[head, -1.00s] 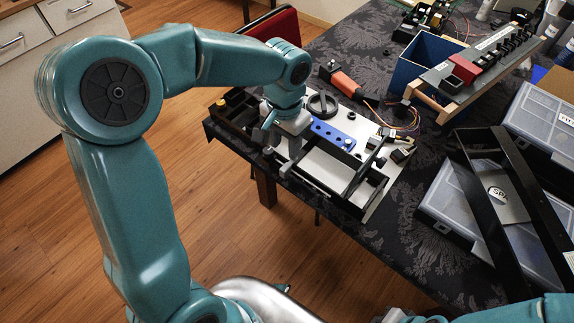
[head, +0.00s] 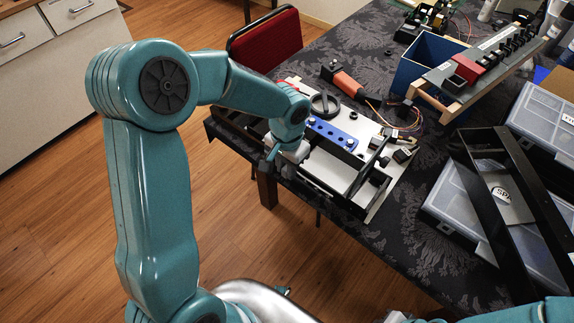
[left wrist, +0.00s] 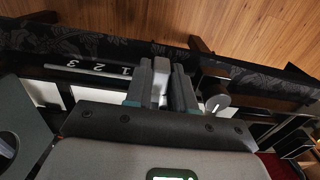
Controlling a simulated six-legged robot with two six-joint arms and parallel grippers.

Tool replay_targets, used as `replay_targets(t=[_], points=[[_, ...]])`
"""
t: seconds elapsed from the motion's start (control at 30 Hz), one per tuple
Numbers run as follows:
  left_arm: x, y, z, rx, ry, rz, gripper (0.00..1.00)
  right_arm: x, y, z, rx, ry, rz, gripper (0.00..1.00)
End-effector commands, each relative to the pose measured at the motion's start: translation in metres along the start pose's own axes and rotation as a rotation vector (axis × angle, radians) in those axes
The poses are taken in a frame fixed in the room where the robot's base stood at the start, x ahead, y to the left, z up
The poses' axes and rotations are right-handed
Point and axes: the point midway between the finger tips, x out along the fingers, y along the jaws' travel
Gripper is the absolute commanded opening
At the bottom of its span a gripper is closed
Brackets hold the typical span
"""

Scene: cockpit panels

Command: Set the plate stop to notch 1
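My left gripper (head: 285,167) is low over the left front part of the panel (head: 369,166). In the left wrist view its two fingers (left wrist: 162,88) stand close on either side of a pale upright block (left wrist: 160,78), which looks like the plate stop. Whether they press on it I cannot tell. A dark rail with white marks 3, 2 and 1 (left wrist: 98,69) runs to the left of the block; mark 1 is nearest to it. In the head view my gripper hides the block. My right gripper is out of view.
On the panel are a blue bar (head: 331,134), a black round knob (head: 324,104) and a black lever (head: 371,159). A grey round knob (left wrist: 218,102) stands just right of my fingers. An orange-handled tool (head: 347,83) and wires lie behind.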

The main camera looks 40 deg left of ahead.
Motion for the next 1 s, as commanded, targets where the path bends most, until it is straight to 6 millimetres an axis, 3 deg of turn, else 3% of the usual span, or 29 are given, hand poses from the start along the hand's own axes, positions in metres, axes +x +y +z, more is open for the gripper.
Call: replay_targets(t=[0.17, 0.43, 0.73, 0.77, 0.8, 1.0], points=[[0.0, 0.003, 0.0, 0.001, 0.0, 0.0, 0.0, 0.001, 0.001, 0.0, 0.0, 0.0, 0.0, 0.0], [0.001, 0.041, 0.0, 0.003, 0.0, -0.001, 0.0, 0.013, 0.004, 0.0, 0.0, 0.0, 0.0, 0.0], [-0.001, 0.043, 0.0, -0.001, 0.0, -0.001, 0.0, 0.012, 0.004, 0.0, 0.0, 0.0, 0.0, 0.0], [-0.001, 0.043, 0.0, 0.0, 0.0, -0.001, 0.3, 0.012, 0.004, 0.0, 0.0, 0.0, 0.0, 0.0], [-0.001, 0.043, 0.0, 0.0, 0.0, -0.001, 0.43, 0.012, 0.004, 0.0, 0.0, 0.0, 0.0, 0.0], [-0.001, 0.043, 0.0, 0.0, 0.0, -0.001, 0.45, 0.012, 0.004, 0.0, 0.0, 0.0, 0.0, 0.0]])
